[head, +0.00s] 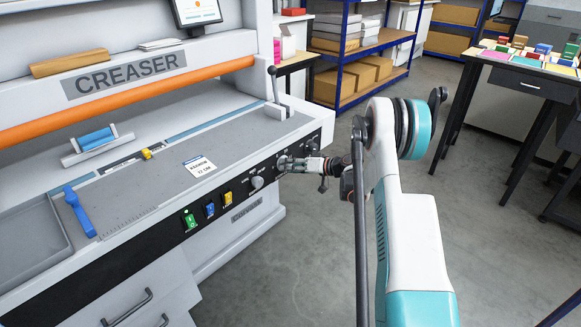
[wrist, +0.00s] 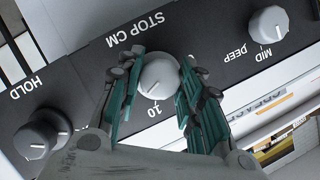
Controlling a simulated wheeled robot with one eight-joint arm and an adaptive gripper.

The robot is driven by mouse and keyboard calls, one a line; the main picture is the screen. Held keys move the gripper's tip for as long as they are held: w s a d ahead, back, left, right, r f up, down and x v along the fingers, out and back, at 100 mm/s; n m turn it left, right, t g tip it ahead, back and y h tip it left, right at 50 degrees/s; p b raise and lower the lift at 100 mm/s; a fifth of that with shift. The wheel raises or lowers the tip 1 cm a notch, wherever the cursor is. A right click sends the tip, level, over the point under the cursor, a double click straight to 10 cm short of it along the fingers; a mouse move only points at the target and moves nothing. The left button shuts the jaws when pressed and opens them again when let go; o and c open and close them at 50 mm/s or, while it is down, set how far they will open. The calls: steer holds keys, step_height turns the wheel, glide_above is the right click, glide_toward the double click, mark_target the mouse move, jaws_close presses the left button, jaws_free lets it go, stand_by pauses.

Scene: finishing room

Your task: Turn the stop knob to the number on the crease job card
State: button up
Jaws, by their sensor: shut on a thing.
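The stop knob (wrist: 158,75), light grey with a dark pointer line, sits under the label STOP CM in the wrist view. Its line points down toward the printed 10; other scale numbers are hidden by my fingers. My gripper (wrist: 162,62) has its green-padded fingers on both sides of the knob and is shut on it. In the head view my gripper (head: 284,163) reaches the creaser's front panel and covers the knob. A small white card (head: 199,166) lies on the creaser bed; its tiny print seems to include "22 CM", but I cannot read it surely.
The depth knob (wrist: 268,24) and the dark hold knob (wrist: 42,138) flank the stop knob. Green, blue and yellow switches (head: 210,210) sit left on the panel. A lever (head: 277,88) stands on the bed's right end. Open floor lies right of the creaser.

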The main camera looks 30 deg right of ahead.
steer(key=m+y, duration=0.1)
steer(key=m, duration=0.2)
steer(key=shift+y, duration=0.4)
stand_by(0.5)
steer(key=o, duration=1.1)
steer(key=shift+c, duration=0.2)
steer(key=shift+s+d, duration=0.1)
steer(key=shift+d, duration=0.05)
steer(key=v, duration=1.1)
steer(key=shift+s+d, duration=0.25)
steer(key=shift+s, duration=0.05)
steer(key=shift+f, duration=0.15)
